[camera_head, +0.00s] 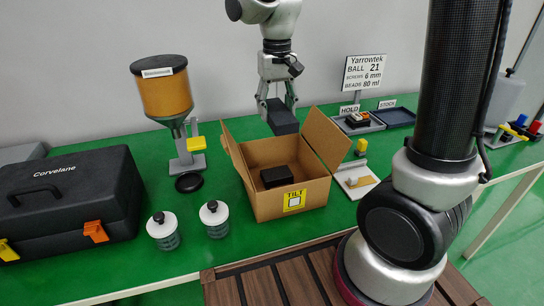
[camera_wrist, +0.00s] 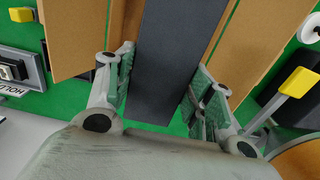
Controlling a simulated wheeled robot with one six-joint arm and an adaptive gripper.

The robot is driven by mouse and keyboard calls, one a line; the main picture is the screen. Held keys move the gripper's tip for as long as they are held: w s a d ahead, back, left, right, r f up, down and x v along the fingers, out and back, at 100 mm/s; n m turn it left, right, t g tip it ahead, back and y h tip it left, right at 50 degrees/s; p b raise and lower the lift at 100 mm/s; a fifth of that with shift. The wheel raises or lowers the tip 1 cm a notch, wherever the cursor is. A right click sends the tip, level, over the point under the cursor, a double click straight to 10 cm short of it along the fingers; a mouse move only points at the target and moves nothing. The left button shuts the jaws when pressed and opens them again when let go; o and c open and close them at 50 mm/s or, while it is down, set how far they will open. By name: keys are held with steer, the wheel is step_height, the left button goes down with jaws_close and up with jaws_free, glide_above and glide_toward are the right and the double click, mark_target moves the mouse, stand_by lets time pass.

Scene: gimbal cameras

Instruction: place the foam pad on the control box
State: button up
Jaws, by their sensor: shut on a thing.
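My gripper (camera_head: 278,104) is shut on a dark grey block, which I take for the foam pad (camera_head: 283,122). It holds the pad above the back edge of an open cardboard carton (camera_head: 268,207). In the wrist view the foam pad (camera_wrist: 172,60) runs between the two fingers. A black box, apparently the control box (camera_head: 277,177), lies on the carton floor, apart from the pad. I cannot clearly make out the control box in the wrist view.
The carton's flaps (camera_head: 326,138) stand open at its sides, and its front has a yellow TILT label (camera_head: 294,200). A hopper (camera_head: 165,95), two lidded jars (camera_head: 214,218) and a black case (camera_head: 68,205) stand left. HOLD and STOCK trays (camera_head: 394,117) are right.

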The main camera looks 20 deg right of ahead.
step_height(320, 180, down, 9)
steer(key=shift+f, duration=0.2)
stand_by(0.3)
steer(key=shift+f, duration=0.4)
steer(key=o, duration=0.9)
step_height(320, 180, up, 13)
steer(key=shift+f, duration=0.1)
steer(key=s+d+r+t, duration=0.1)
steer(key=s+d, duration=0.4)
steer(key=s, duration=0.1)
steer(key=s+d+r+t, duration=0.2)
steer(key=s+d, duration=0.3)
steer(key=s, duration=0.1)
steer(key=s+d+r+t, duration=0.1)
steer(key=s+d+r, duration=0.1)
steer(key=s+d, duration=0.3)
steer(key=shift+s, duration=1.05)
